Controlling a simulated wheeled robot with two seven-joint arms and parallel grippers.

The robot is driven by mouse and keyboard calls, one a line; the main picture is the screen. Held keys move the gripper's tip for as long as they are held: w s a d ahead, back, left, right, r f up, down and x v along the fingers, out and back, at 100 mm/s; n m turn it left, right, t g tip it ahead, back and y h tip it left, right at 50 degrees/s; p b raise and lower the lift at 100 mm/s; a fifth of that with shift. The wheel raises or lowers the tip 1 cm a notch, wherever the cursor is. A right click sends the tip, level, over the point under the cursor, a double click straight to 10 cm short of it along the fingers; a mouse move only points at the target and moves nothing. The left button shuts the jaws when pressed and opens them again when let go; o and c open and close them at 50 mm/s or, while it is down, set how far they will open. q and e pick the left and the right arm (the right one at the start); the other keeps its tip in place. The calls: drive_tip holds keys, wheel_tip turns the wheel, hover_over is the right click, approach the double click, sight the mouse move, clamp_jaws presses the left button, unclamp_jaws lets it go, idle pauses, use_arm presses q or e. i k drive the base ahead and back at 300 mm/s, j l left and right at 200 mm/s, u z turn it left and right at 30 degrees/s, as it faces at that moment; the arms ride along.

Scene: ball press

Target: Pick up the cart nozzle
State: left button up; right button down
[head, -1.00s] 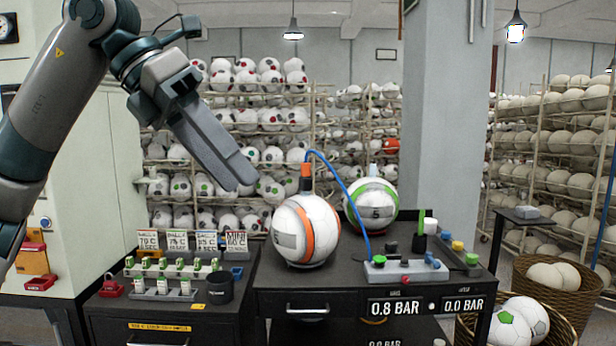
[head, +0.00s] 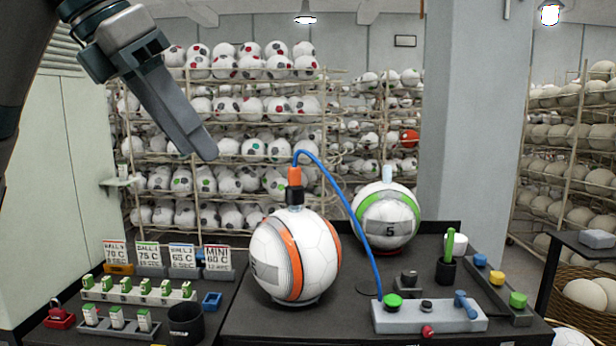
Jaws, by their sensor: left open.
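The cart nozzle (head: 294,176) is an orange cap with a dark lower part. It stands upright on top of the white ball with orange stripes (head: 297,255). A blue hose (head: 345,195) runs from it down to the grey control box (head: 428,316) on the cart. My left gripper (head: 205,148) is open and empty, up and to the left of the nozzle and apart from it. Its fingers overlap in this view, so the gap between them is hidden. My right gripper is not in view.
A green-striped ball (head: 387,216) stands behind right on the cart. A dark cup (head: 186,324), small green-topped vials (head: 137,290) and label cards (head: 165,254) stand at the left. A green pen stands in a black holder (head: 446,272). Ball racks and a pillar (head: 472,130) are behind.

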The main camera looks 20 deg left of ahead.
sight(295, 191)
drive_tip(key=i, duration=0.85)
